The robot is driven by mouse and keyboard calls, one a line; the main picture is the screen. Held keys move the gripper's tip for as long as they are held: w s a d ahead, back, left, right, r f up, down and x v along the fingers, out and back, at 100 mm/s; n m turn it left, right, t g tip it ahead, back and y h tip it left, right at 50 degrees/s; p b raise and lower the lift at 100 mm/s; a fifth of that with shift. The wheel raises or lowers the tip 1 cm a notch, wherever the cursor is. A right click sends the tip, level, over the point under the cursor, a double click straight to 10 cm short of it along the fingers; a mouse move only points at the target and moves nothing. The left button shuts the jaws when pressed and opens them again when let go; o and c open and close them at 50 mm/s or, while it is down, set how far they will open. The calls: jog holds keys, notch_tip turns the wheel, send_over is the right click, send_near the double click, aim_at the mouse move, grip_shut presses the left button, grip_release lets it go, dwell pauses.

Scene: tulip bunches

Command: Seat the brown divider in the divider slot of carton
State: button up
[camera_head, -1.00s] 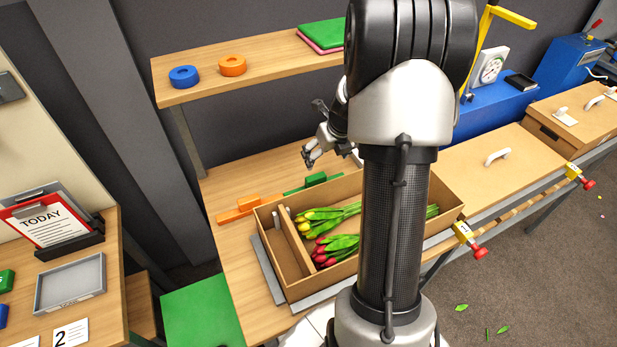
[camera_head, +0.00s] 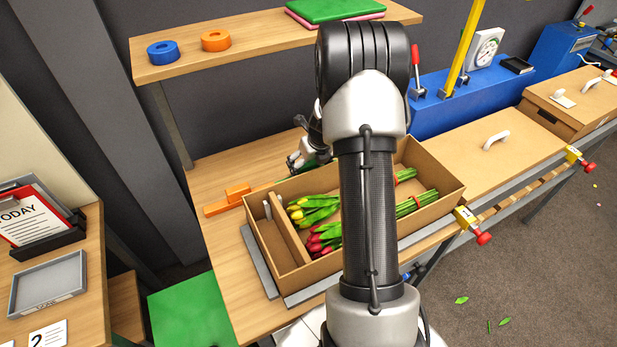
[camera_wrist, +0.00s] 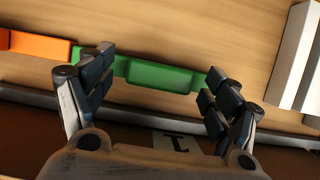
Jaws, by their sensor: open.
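The open brown carton (camera_head: 434,207) stands on the bench in the head view. The brown divider (camera_head: 291,232) stands upright across it near its left end, with tulips on its right. I cannot tell whether its lower edge sits fully in the slot. My gripper (camera_head: 301,160) is beyond the carton's far wall, apart from the divider. In the wrist view my gripper (camera_wrist: 160,88) is open, its fingers at either end of a green block (camera_wrist: 160,77). I cannot tell whether they touch it. My arm hides part of the carton.
Red and yellow tulip bunches (camera_head: 320,238) lie in the carton. An orange block (camera_head: 238,192) lies behind its left end; it also shows in the wrist view (camera_wrist: 38,45). A shelf (camera_head: 270,44) overhangs the back. A closed carton (camera_head: 500,155) stands right.

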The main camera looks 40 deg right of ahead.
jog(key=shift+w+d+f, duration=0.1)
jog(key=shift+w+f, duration=0.25)
jog(key=shift+f, duration=0.3)
jog(key=shift+r, duration=0.1)
jog(key=shift+s, duration=0.1)
jog(key=shift+c, duration=0.2)
jog(key=c, duration=1.1)
